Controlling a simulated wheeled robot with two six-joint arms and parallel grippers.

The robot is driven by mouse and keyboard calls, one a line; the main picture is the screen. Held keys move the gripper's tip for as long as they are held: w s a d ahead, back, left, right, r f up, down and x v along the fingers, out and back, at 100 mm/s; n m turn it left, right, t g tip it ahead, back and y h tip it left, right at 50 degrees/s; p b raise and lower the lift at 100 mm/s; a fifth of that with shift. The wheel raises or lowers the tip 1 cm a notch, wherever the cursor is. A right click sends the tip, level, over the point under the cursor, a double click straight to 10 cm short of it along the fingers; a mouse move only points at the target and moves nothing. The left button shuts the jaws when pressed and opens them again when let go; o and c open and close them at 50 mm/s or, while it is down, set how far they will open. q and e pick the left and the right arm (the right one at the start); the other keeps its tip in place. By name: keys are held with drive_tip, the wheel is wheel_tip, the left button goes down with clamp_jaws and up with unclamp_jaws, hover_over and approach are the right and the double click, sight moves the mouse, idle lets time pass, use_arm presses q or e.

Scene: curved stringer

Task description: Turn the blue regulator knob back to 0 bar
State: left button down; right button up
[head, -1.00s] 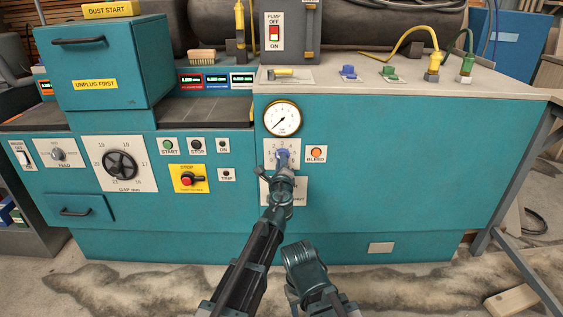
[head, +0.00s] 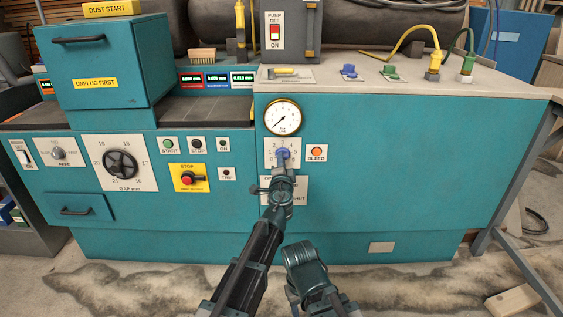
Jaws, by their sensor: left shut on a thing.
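The blue regulator knob (head: 283,153) sits on a white numbered plate (head: 269,146) on the teal cabinet front. My left gripper (head: 283,160) reaches up from below and is shut on the knob, covering part of it and of the plate. The knob's pointer cannot be made out. The round pressure gauge (head: 283,118) with a brass rim is just above, its dark needle pointing to the lower left. My right arm shows only as a folded link at the bottom; its gripper is not visible.
The orange BLEED button (head: 317,152) is close to the right of the knob. A white label plate (head: 298,190) lies below, partly behind my left wrist. The yellow STOP plate (head: 188,177) is to the left.

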use_arm(q)
drive_tip(key=shift+s+f+n, duration=0.1)
drive_tip(key=shift+n, duration=1.1)
drive_tip(key=c, duration=0.9)
unclamp_jaws()
